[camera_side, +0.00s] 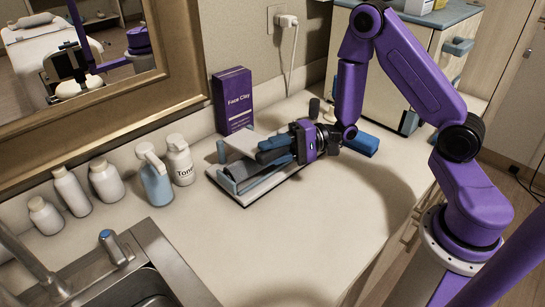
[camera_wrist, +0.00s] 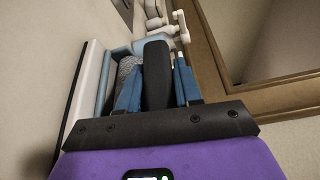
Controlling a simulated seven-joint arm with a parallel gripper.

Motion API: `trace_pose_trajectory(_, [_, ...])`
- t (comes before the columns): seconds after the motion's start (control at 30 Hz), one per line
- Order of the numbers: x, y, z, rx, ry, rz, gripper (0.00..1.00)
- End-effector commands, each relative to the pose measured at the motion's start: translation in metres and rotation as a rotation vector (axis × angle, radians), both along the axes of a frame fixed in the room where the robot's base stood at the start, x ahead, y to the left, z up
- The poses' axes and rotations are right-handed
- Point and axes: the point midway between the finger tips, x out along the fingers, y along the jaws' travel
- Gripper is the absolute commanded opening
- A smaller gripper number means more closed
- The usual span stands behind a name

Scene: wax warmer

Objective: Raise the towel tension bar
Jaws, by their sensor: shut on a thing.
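A low holder with a dark base (camera_side: 243,200), pale panels and blue end pieces stands on the counter in front of the purple box. My gripper (camera_side: 264,151) reaches into it from the right, lying nearly level, with its blue fingers among the panels. In the wrist view, my gripper (camera_wrist: 157,68) has a dark rounded bar (camera_wrist: 155,75) between its blue fingers, which I take to be the towel tension bar. My gripper is shut on it. The fingers hide much of the bar in the side view, and its height is hard to tell.
A purple Face Clay box (camera_side: 232,100) stands close behind the holder. A toner bottle (camera_side: 179,160), a blue pump bottle (camera_side: 155,180) and several white bottles stand to the left. A blue block (camera_side: 361,143) lies right of my gripper. The front counter (camera_side: 300,235) is clear.

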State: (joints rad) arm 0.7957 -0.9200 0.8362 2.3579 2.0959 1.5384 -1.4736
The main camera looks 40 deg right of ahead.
Motion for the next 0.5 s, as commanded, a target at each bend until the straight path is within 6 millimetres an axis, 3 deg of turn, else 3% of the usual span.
trace_pose_trajectory(0.5, [0.024,-0.001,0.058,0.001,0.416,0.0,0.0])
